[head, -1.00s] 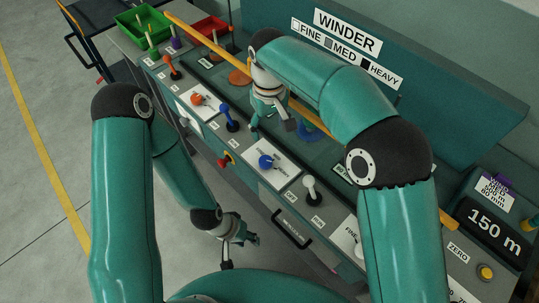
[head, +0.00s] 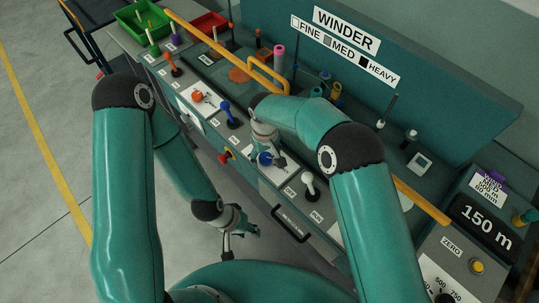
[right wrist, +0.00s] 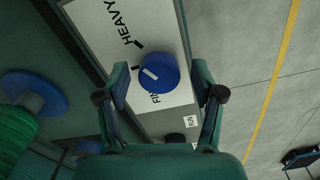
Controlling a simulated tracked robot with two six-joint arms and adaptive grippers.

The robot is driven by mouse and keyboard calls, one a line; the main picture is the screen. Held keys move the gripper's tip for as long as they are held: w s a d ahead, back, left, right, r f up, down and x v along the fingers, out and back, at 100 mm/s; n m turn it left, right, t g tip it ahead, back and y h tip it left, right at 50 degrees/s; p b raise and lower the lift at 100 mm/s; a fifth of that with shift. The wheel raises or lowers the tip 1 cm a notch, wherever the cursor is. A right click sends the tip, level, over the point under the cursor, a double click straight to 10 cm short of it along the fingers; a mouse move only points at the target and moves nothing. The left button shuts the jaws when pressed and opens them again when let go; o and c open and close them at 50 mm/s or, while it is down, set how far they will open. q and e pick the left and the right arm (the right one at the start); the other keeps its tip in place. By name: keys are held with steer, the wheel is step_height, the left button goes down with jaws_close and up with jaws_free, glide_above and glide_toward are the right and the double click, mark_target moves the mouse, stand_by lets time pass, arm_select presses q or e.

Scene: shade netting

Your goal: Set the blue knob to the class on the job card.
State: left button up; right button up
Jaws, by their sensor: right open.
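The blue knob (right wrist: 153,73) shows in the right wrist view on a pale plate (right wrist: 100,30). A short white mark is on its face. The word HEAVY is readable at upper left and FINE is partly hidden beside the knob. My right gripper (right wrist: 160,80) is open, with one finger on each side of the knob; contact is not clear. In the head view the blue knob (head: 265,158) is partly covered by my right gripper (head: 272,155). My left gripper (head: 241,244) is open and empty beside the bench front. A card with a purple clip (head: 487,188) has print too small to read surely.
The winder sign (head: 345,30) carries a FINE, MED, HEAVY legend. A yellow rail (head: 205,40) runs along the bench. A blue lever (head: 229,116) and a white lever (head: 309,182) stand either side of the knob. A drawer handle (head: 290,224) sticks out below.

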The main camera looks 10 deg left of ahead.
steer(key=c, duration=1.1)
steer(key=shift+d, duration=0.3)
steer(key=shift+a, duration=0.15)
steer(key=shift+c, duration=0.2)
steer(key=shift+a+n+b, duration=0.1)
steer(key=shift+n+b, duration=0.3)
steer(key=shift+b, duration=0.15)
steer(key=n+b, duration=0.2)
steer(key=n, duration=0.1)
steer(key=shift+a+n+b, duration=0.15)
steer(key=shift+n+b, duration=0.15)
steer(key=shift+b, duration=0.1)
steer(key=n+b, duration=0.1)
steer(key=n, duration=0.2)
steer(key=shift+n, duration=0.3)
steer(key=shift+n+b, duration=0.55)
steer(key=shift+n, duration=1.35)
